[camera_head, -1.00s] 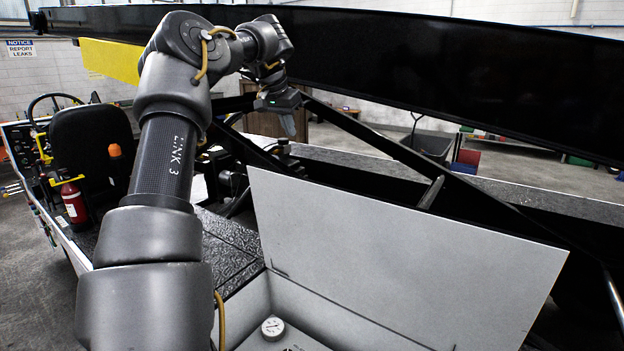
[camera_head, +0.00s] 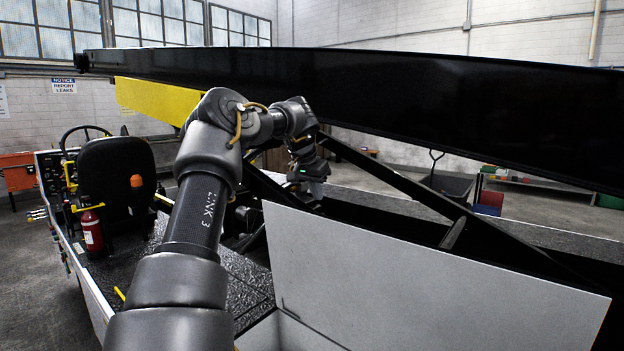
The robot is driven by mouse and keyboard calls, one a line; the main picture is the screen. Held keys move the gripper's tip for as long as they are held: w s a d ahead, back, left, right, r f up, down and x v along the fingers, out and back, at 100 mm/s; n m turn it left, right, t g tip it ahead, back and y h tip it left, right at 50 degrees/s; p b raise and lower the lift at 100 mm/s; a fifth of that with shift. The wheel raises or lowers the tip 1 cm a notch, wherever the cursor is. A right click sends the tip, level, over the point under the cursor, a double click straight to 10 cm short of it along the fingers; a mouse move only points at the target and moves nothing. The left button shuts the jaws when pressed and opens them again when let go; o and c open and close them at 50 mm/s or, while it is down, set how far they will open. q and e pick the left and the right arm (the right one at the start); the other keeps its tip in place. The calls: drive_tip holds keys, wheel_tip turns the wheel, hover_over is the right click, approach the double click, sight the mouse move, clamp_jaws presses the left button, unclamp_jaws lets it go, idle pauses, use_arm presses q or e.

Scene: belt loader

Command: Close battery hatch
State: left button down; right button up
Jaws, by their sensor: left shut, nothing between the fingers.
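The battery hatch (camera_head: 430,290) is a large flat light-grey lid. It stands open, raised and tilted, at the lower right of the head view. The compartment (camera_head: 290,335) beneath it shows only as a strip at the bottom edge. My left arm reaches up from the bottom and bends over to the right. My left gripper (camera_head: 316,188) is small in the picture, pointing down, shut and empty. It is behind the hatch's upper left corner in the picture; I cannot tell whether it touches the lid. My right gripper is out of view.
A long black conveyor boom (camera_head: 400,95) crosses above the arm, with black diagonal struts (camera_head: 390,175) below it. A driver's seat (camera_head: 115,175), a steering wheel and a red extinguisher (camera_head: 91,230) are at left. Dark tread plate lies beside the compartment.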

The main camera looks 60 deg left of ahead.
use_arm(q)
drive_tip(key=s+f+p, duration=0.1)
drive_tip(key=s+d+f, duration=0.1)
drive_tip(key=shift+s+f+p, duration=0.35)
drive_tip(key=shift+f, duration=0.05)
drive_tip(key=shift+a+f, duration=0.1)
drive_tip(key=shift+f, duration=0.05)
